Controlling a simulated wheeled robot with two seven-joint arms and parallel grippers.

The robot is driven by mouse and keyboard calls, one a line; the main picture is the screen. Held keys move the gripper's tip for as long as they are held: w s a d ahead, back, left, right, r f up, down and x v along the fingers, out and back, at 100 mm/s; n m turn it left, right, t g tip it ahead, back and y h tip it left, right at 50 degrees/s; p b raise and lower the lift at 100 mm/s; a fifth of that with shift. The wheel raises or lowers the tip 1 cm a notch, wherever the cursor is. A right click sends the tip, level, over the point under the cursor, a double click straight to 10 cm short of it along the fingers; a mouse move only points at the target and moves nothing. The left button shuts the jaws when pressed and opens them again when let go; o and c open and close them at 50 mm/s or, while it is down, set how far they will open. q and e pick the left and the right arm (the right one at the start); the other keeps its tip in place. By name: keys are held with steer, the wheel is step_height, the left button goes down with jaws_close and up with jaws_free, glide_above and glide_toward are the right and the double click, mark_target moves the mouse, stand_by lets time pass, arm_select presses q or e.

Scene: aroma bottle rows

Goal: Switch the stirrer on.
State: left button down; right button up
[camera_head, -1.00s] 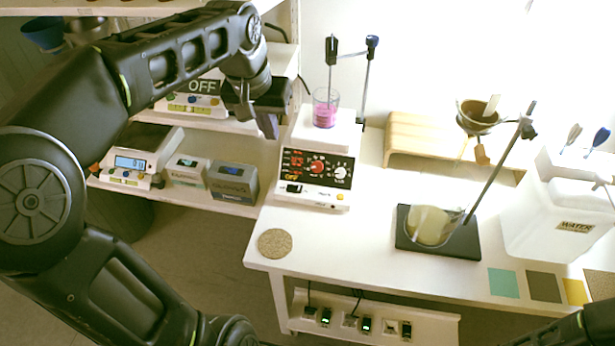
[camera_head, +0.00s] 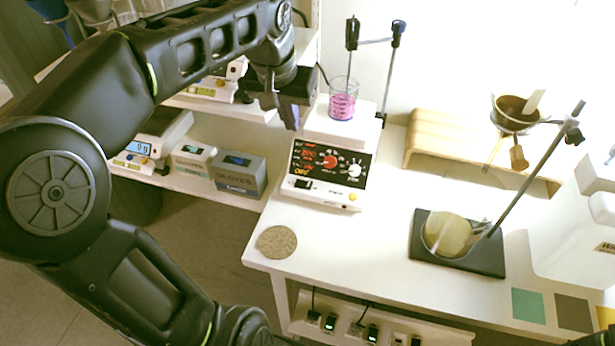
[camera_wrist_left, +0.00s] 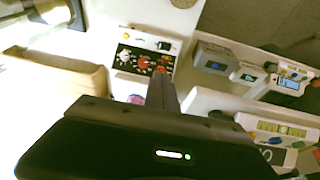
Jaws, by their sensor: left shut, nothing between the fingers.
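The stirrer (camera_head: 318,191) is a white hotplate unit with a black front panel, a red knob, a white knob and a small dark switch (camera_head: 303,185) at its lower left. Its panel shows red digits and a yellow word that reads OFF. A glass beaker (camera_head: 342,98) with pink liquid stands on its plate. My left gripper (camera_head: 292,115) is shut and empty, just left of the plate and above the panel. In the left wrist view the stirrer's panel (camera_wrist_left: 145,60) shows beyond my fingers (camera_wrist_left: 163,82).
A stand rod (camera_head: 392,70) rises behind the beaker. A wooden riser (camera_head: 435,140) and a dark stand base with a flask (camera_head: 450,236) are to the right. A cork mat (camera_head: 277,242) lies at the table's front left. Scales and boxes (camera_head: 238,173) fill the left shelf.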

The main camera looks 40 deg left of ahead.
mark_target(309, 184)
arm_select(q)
steer(key=x, duration=1.5)
steer(key=s+x, duration=0.1)
steer(key=x, duration=0.7)
steer(key=shift+d+f, duration=0.35)
steer(key=shift+d, duration=0.05)
steer(key=b, duration=0.2)
steer(key=f+b, duration=0.1)
steer(key=shift+w+d+f+y+b, duration=0.1)
steer(key=shift+d+f+y+b, duration=0.1)
steer(key=shift+f+y+b, duration=0.15)
steer(key=shift+r+p, duration=0.6)
steer(key=shift+r, duration=0.05)
steer(key=shift+a, duration=0.1)
steer(key=shift+s+a+r+p, duration=0.15)
steer(key=shift+s+a+p, duration=0.2)
steer(key=shift+a, duration=0.35)
